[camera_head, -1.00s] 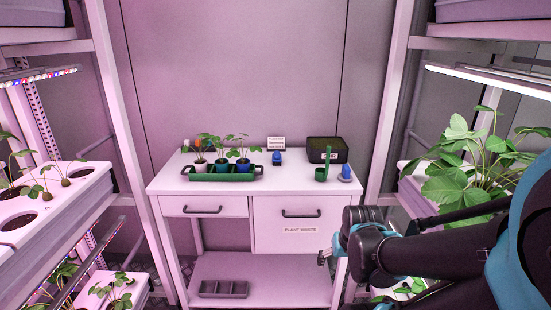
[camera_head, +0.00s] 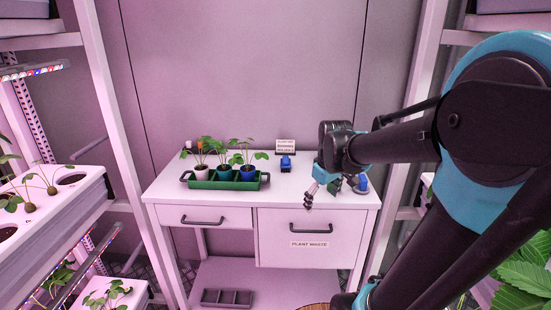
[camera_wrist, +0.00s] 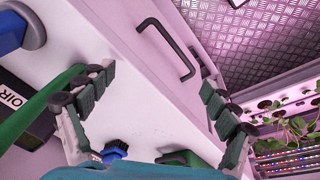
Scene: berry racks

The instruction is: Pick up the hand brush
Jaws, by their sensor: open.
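My gripper (camera_head: 311,196) is open and empty over the desk's front right part, in front and to the right of that piece. In the wrist view, my gripper (camera_wrist: 157,82) has its fingers spread wide above bare white desk top. A long green handle (camera_wrist: 45,108) passes beside and partly behind the left finger.
A green tray (camera_head: 225,184) with potted plants stands on the desk's left. Another blue item (camera_head: 362,183) is at the right end, also seen in the wrist view (camera_wrist: 20,27). A dark labelled box (camera_wrist: 25,105) is nearby. A drawer handle (camera_wrist: 167,48) projects from the desk front.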

